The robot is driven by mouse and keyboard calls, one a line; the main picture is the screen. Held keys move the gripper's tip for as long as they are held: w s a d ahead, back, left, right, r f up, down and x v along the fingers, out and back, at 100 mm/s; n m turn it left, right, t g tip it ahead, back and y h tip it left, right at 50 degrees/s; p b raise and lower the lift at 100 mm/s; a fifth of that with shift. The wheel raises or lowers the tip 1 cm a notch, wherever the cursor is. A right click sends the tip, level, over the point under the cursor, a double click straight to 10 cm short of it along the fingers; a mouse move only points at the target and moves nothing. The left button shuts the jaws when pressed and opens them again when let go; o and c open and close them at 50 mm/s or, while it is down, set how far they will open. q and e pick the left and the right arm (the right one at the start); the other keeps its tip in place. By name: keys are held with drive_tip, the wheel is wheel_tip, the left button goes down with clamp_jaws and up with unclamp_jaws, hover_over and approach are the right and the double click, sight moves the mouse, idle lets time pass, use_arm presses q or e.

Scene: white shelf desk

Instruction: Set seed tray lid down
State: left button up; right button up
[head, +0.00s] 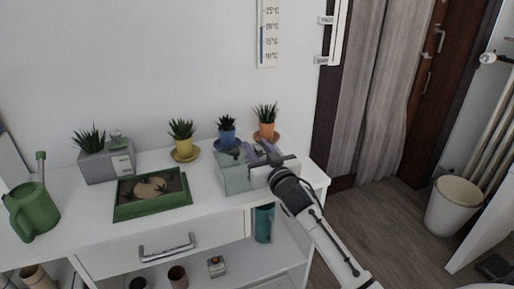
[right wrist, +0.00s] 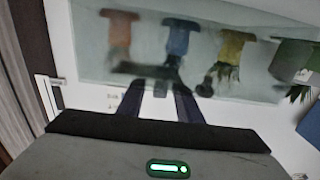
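The seed tray lid (head: 234,181) is a clear, box-like cover at the right end of the desk top, beside the green seed tray (head: 123,212) with dark soil. My right gripper (head: 258,151) is at the top of the lid, and its purple fingers seem shut on the lid's dark handle. In the right wrist view the fingertips (right wrist: 157,84) meet that handle, and the clear lid (right wrist: 92,62) spreads beyond them. I cannot tell whether the lid's lower edge touches the desk. My left gripper is not in view.
Behind the lid stand a blue pot (head: 226,136) and an orange pot (head: 266,131), with a yellow pot (head: 182,147) farther left. A grey planter (head: 96,169) and green watering can (head: 36,212) are at left. Bare white desk (head: 206,199) lies between tray and lid.

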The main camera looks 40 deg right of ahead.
drive_tip(key=shift+r, duration=0.1)
drive_tip(key=shift+s, duration=0.2)
drive_tip(key=v, duration=1.1)
drive_tip(key=s+a+f+n+g+y, duration=0.25)
drive_tip(key=s+a+f, duration=0.35)
drive_tip(key=f, duration=0.4)
drive_tip(key=s+a+f+n+g+y, duration=0.1)
drive_tip(key=s+a+f+g+y, duration=0.15)
drive_tip(key=s+a+f, duration=0.55)
drive_tip(key=s+a+f+n+g+y, duration=0.1)
drive_tip(key=s+a+f+g, duration=0.2)
drive_tip(key=s+a+f, duration=0.6)
drive_tip(key=shift+s+f+g+y+p, duration=0.2)
drive_tip(key=shift+f+g+y+p, duration=0.2)
drive_tip(key=shift+f, duration=0.5)
